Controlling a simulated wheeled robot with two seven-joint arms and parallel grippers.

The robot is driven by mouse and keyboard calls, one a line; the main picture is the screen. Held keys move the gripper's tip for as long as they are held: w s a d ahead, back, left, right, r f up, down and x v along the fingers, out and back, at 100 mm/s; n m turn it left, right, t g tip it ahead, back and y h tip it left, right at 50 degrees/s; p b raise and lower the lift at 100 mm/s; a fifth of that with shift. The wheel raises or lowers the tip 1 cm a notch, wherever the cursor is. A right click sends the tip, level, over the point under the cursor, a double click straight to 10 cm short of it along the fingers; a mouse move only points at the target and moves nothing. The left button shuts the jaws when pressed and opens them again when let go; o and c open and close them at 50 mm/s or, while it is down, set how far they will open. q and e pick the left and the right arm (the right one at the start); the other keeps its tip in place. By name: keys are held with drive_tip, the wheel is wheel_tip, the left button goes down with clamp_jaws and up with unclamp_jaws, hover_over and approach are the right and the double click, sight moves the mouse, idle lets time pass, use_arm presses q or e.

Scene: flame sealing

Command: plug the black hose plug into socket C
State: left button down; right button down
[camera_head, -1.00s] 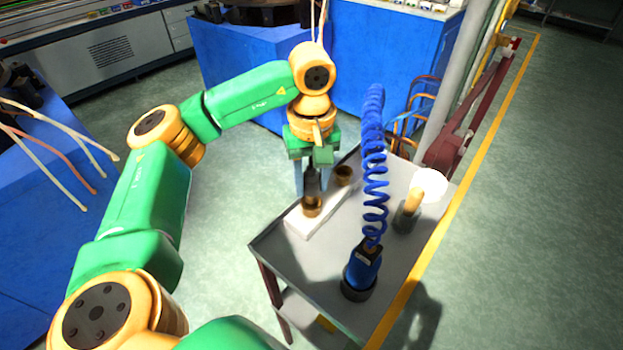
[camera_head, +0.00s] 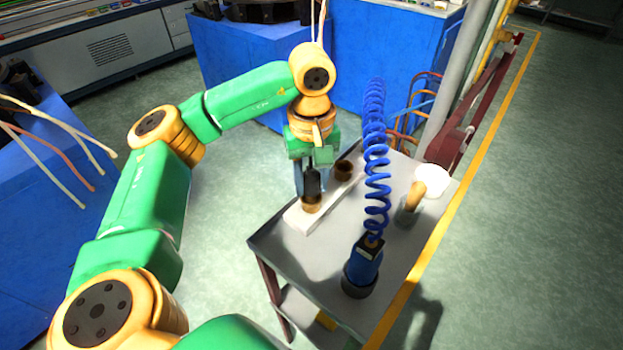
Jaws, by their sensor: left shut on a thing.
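My left gripper (camera_head: 311,189) points down over the white block (camera_head: 304,220) on the cart. It is shut on the black hose plug (camera_head: 312,181), which is upright between its fingers. The plug is directly above or in a brown ring-shaped socket (camera_head: 311,204). I cannot tell how deep it sits. A second brown socket (camera_head: 343,169) stands farther back on the block, to the right of the gripper. No socket letters can be read. The far part of the block is partly hidden by the gripper. My right gripper is not in view.
On the grey cart (camera_head: 305,265), a blue coiled hose (camera_head: 375,180) rises from a blue fitting (camera_head: 362,272) in a dark base. A wooden-handled thing (camera_head: 414,197) and a white round thing (camera_head: 432,180) stand at the right. Blue cabinets are behind.

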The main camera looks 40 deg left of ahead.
use_arm(q)
drive_tip(key=shift+f+b, duration=0.35)
drive_tip(key=shift+f, duration=0.15)
drive_tip(key=shift+c, duration=1.9)
unclamp_jaws()
drive_tip(key=shift+r, duration=0.1)
wheel_tip(320, 180, up, 9)
drive_tip(key=p, duration=0.8)
